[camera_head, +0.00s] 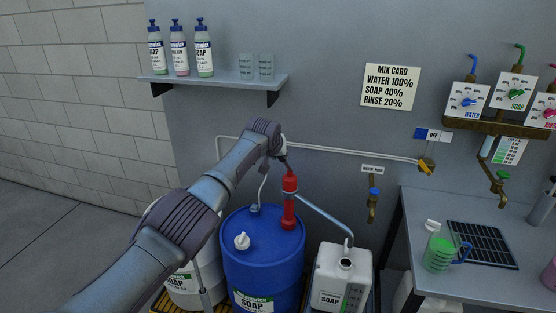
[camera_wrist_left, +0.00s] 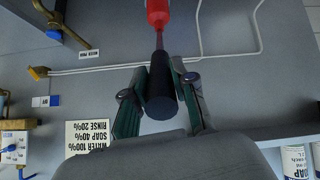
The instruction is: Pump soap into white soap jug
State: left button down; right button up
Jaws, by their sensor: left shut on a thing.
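The white soap jug (camera_head: 327,271) stands upright with its round mouth open, at the right of the blue soap drum (camera_head: 262,262). A red hand pump (camera_head: 290,207) rises from the drum top; its red body also shows in the wrist view (camera_wrist_left: 158,12). The pump's grey-blue spout pipe (camera_head: 322,213) bends down with its end just above the jug's mouth. My left gripper (camera_head: 281,153) is shut on the black pump handle (camera_wrist_left: 161,92), at the top of a dark rod. The rod shows between grip and red body. The jug's soap level cannot be told. My right gripper is not in view.
A shelf (camera_head: 215,81) with soap bottles and cups hangs behind my left arm. A grey table (camera_head: 490,281) with a green jug (camera_head: 440,250) stands right. A water tap (camera_head: 373,205) and dosing dials (camera_head: 468,102) are on the wall.

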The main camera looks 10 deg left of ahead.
pick_arm(q)
jog(key=shift+w+r, duration=0.3)
jog(key=shift+r, duration=0.2)
jog(key=c, duration=1.2)
grip_release()
jog(key=shift+o, duration=1.4)
jog(key=shift+f, duration=0.25)
jog(key=shift+s, duration=0.1)
jog(key=v, duration=1.2)
jog(key=shift+w+d+r, duration=0.1)
jog(key=shift+w+r, duration=0.05)
jog(key=shift+w, duration=0.05)
